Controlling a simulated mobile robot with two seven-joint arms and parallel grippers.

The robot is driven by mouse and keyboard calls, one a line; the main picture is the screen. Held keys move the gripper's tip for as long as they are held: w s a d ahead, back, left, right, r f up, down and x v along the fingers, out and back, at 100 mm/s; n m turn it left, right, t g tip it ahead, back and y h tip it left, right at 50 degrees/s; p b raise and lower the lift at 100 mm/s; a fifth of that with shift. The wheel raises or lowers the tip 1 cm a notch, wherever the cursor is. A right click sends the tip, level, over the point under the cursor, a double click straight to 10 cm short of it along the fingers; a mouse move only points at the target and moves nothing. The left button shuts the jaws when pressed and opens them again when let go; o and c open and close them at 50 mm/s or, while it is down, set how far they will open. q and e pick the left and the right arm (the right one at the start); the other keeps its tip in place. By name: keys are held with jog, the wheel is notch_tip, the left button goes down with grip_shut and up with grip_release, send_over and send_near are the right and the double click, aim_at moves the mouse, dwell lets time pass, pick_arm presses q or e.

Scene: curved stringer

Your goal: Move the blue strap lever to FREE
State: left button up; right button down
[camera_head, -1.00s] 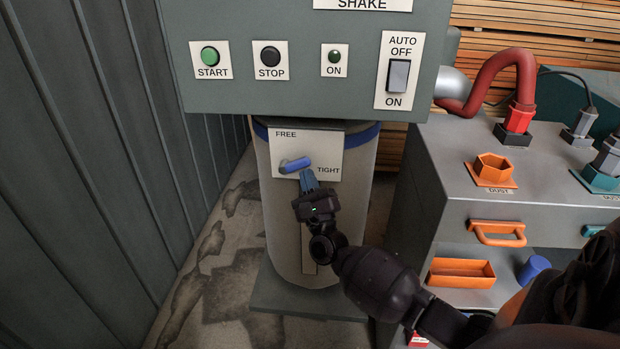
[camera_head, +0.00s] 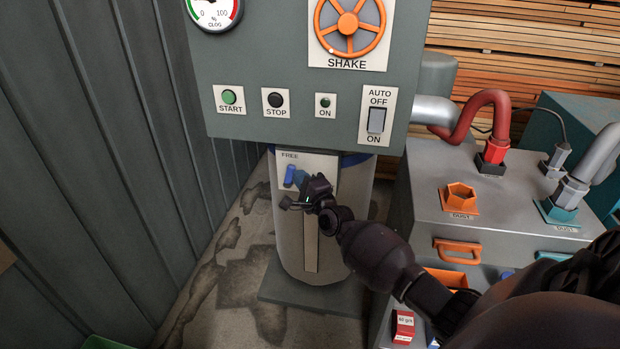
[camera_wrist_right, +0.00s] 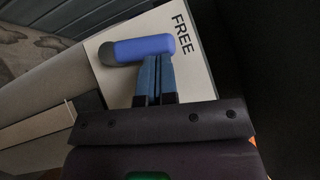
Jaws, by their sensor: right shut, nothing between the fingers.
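The blue strap lever (camera_head: 289,176) is on a white plate (camera_head: 322,163) on the drum below the control panel. It stands near upright, its free end pointing up toward the word FREE. In the right wrist view the lever (camera_wrist_right: 145,48) extends from a grey pivot toward the FREE lettering on the plate (camera_wrist_right: 196,72). My right gripper (camera_head: 299,179) is shut and empty, just right of the lever. Its blue fingertips (camera_wrist_right: 153,62) lie against or very close to the lever's side. The TIGHT word is hidden behind my gripper. My left gripper is not in view.
Above is the grey control panel (camera_head: 290,60) with START, STOP and a switch. A grey cabinet (camera_head: 425,190) with orange fittings and a red hose (camera_head: 470,115) stands at right. A ribbed wall (camera_head: 90,150) bounds the left; some floor is clear there.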

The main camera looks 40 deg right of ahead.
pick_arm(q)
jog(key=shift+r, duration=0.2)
pick_arm(e)
jog(key=shift+w+a+r, duration=0.2)
jog(key=shift+w+r, duration=0.05)
jog(key=shift+w, duration=0.05)
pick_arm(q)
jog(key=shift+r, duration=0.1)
pick_arm(e)
jog(key=shift+w+a+r, duration=0.1)
jog(key=shift+w+r, duration=0.05)
dwell(0.3)
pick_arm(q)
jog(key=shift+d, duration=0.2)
